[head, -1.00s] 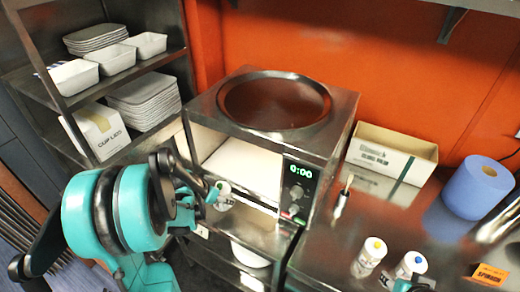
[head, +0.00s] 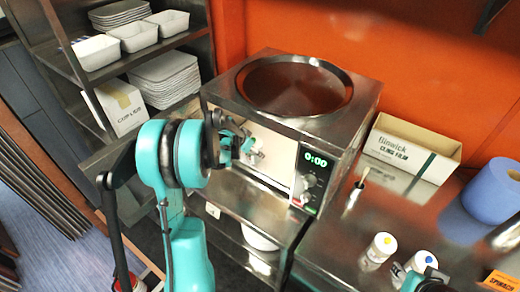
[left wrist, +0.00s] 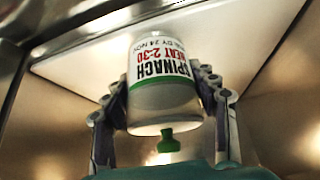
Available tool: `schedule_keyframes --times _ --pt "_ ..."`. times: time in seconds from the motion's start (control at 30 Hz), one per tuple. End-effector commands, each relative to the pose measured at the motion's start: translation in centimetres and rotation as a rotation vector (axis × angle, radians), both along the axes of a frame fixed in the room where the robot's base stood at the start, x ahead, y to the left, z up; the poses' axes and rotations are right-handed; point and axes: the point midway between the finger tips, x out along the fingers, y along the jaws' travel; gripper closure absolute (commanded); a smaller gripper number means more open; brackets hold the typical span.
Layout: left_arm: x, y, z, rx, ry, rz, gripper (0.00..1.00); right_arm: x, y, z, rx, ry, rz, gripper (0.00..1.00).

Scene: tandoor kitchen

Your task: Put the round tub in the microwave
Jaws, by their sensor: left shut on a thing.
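The round tub (left wrist: 165,95) is white with a green band and a label reading SPINACH, HEAT 2:30. My left gripper (left wrist: 163,88) is shut on it, with a finger on each side. In the head view my left gripper (head: 247,150) is at the front opening of the microwave (head: 308,192), which shows a green 0:00. The pale interior shows behind the gripper, and the arm hides part of the opening. Whether the tub rests on the pale floor (left wrist: 85,62) I cannot tell. What seems to be my right gripper (head: 430,282) shows partly at the bottom edge.
A round dark pan (head: 295,85) is on top of the microwave. A shelf rack (head: 75,70) with white trays stands left.

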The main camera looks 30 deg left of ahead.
Motion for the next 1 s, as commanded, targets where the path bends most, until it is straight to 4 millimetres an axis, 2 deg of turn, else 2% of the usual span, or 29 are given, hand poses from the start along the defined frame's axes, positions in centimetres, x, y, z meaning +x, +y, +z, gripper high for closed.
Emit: schedule_keyframes --times 0.2,0.3,0.67,0.7,0.77,1.0 --pt "3.9 -0.8 0.0 0.0 -0.001 -0.004 0.81 0.0 0.0 -0.4 0.0 0.0 0.0 0.6" --pt "3.8 -0.7 -1.5 -0.001 -0.001 -0.001 0.81 0.0 0.0 -0.9 0.0 0.0 0.0 0.6" --pt "3.7 -0.7 -1.9 0.0 -0.001 -0.001 0.81 0.0 0.0 -1.1 0.0 0.0 0.0 0.6" --pt "3.7 -0.7 -1.9 0.0 -0.001 -0.001 0.36 0.0 0.0 -1.1 0.0 0.0 0.0 0.6" --pt "3.7 -0.7 -1.8 0.0 -0.001 -0.001 0.21 0.0 0.0 -1.0 0.0 0.0 0.0 0.6" --pt "3.7 -0.7 -1.8 0.0 0.0 -0.001 0.21 0.0 0.0 -1.0 0.0 0.0 0.0 0.6"
